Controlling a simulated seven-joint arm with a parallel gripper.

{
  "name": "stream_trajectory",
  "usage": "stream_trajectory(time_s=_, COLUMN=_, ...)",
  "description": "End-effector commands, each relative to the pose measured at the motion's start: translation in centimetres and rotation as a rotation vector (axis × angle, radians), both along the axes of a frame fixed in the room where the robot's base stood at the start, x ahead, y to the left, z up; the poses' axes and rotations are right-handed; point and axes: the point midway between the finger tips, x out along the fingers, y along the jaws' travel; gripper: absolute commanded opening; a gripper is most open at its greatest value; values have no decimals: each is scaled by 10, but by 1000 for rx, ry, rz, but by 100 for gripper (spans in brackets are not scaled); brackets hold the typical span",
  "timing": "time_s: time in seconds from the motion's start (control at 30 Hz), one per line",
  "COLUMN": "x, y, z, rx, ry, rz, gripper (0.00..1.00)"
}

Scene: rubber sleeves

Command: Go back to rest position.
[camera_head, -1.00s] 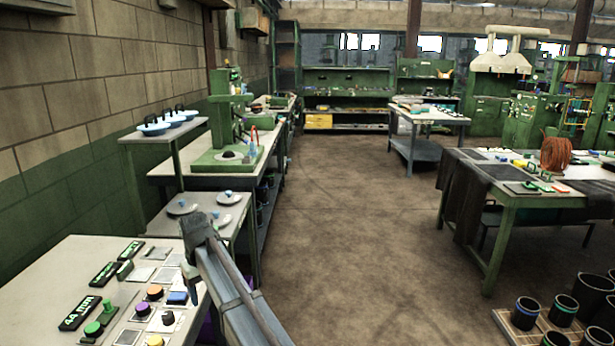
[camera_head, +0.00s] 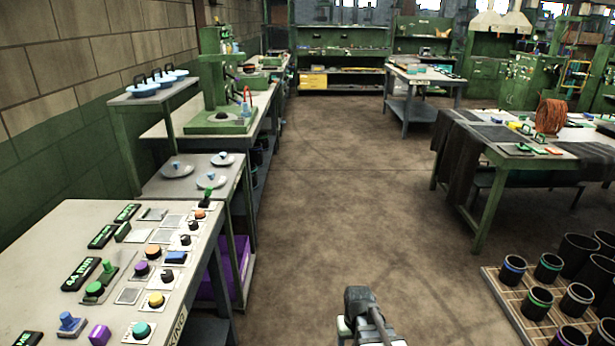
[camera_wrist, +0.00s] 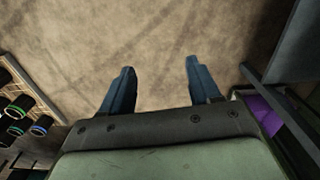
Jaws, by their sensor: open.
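My gripper (camera_wrist: 158,85) shows in the wrist view with its two blue-grey fingers spread apart and nothing between them. Bare brown floor lies beyond the fingertips. In the head view only part of my arm shows at the bottom middle, over the floor; the fingers cannot be made out there. My gripper is clear of the control table and of the rack of sleeves.
A control table (camera_head: 50,232) with knobs and black displays stands at the left. A purple bin (camera_head: 238,262) is beside it, low down. A rack (camera_head: 507,300) of black sleeves with coloured rings stands at the lower right. The floor (camera_head: 335,190) between is free.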

Motion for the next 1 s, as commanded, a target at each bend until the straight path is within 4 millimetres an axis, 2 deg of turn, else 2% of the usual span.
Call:
stream_trajectory(time_s=0.03, x=-13, y=-11, z=-5, rx=0, ry=4, rz=-23, gripper=62)
stream_trajectory(time_s=0.2, x=-41, y=-40, z=-20, rx=0, ry=2, rz=-88, gripper=62)
stream_trajectory(time_s=0.37, x=-54, y=-37, z=-43, rx=-1, ry=48, rz=-83, gripper=62)
stream_trajectory(time_s=0.57, x=-83, y=-37, z=-74, rx=-5, ry=116, rz=-82, gripper=62)
stream_trajectory(time_s=0.77, x=-127, y=-37, z=-113, rx=-9, ry=212, rz=-82, gripper=62)
stream_trajectory(time_s=1.0, x=-189, y=-37, z=-158, rx=-13, ry=336, rz=-83, gripper=62)
